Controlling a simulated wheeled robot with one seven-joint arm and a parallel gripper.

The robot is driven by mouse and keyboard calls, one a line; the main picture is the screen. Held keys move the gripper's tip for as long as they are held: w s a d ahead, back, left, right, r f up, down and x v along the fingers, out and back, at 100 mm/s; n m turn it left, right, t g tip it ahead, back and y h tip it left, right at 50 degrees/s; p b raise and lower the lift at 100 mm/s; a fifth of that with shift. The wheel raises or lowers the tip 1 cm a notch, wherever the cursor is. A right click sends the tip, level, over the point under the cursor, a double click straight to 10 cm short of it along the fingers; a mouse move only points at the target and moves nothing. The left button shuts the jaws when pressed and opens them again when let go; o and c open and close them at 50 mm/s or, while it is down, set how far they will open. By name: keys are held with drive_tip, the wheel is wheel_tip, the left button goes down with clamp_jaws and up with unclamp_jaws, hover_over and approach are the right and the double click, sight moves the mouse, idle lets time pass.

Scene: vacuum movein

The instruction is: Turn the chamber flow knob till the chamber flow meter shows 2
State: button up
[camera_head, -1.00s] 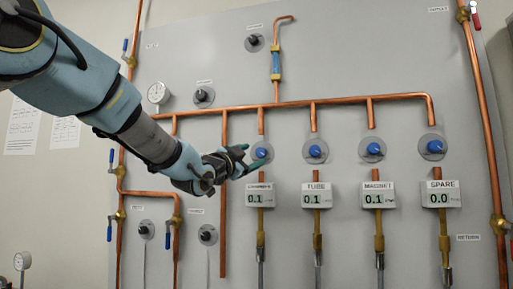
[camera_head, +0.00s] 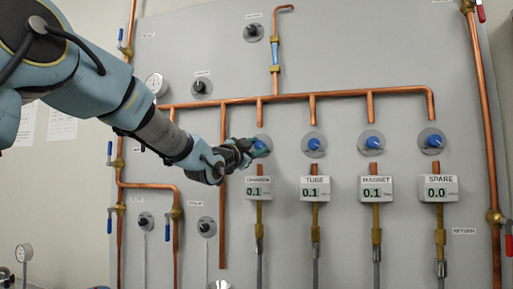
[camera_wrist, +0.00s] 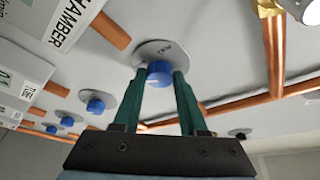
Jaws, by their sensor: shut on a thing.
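The chamber flow knob (camera_wrist: 159,73) is blue and sits on a round grey plate on the wall panel; it also shows in the head view (camera_head: 261,146). My gripper (camera_wrist: 158,78) has its green fingers on either side of this knob and is shut on it. In the head view my gripper (camera_head: 252,147) reaches the knob from the left. The chamber flow meter (camera_head: 258,188) is a white box just below the knob and reads 0.1.
Similar blue knobs for tube (camera_head: 314,144), magnet (camera_head: 372,142) and spare (camera_head: 433,141) stand in a row to the right, each above its meter. A copper pipe (camera_head: 330,95) runs above the knobs. A vertical copper pipe (camera_head: 222,225) stands left of the chamber meter.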

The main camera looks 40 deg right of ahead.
clamp_jaws()
drive_tip(key=shift+f+b, duration=0.15)
drive_tip(key=shift+b, duration=0.3)
